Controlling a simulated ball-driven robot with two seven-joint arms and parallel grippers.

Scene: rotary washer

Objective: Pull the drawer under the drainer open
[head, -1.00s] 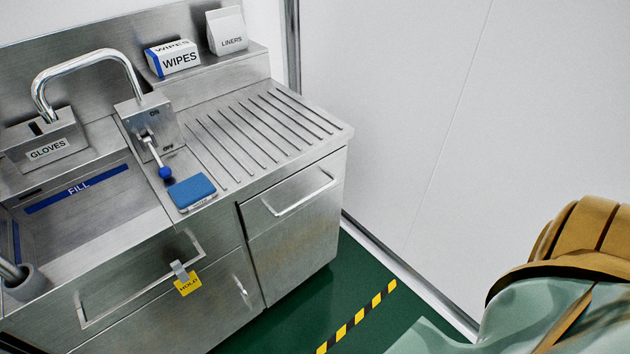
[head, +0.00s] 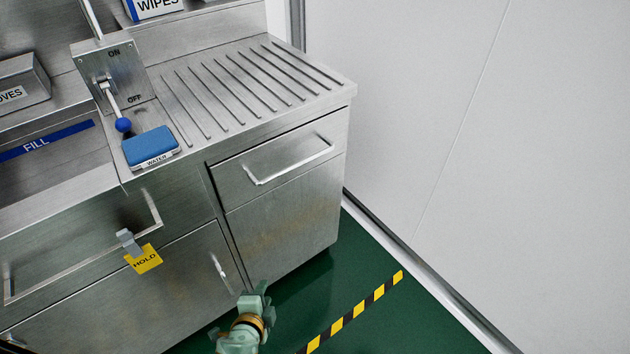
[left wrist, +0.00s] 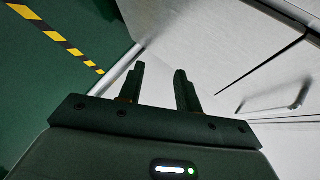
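The drawer (head: 240,185) under the ribbed steel drainer (head: 250,90) is shut, its front flush with the cabinet. Its long bar handle (head: 290,163) runs across the front. My left gripper (head: 256,292) is low in the head view, below and left of that handle and apart from it. In the left wrist view its two fingers (left wrist: 159,75) stand apart with nothing between them. A bar handle (left wrist: 290,105) shows at the right of that view; I cannot tell which handle it is. My right gripper is in neither view.
Left of the drawer, a wider front carries a handle with a yellow HOLD tag (head: 146,259). A white wall (head: 450,120) stands to the right. Green floor (head: 355,260) in front is clear.

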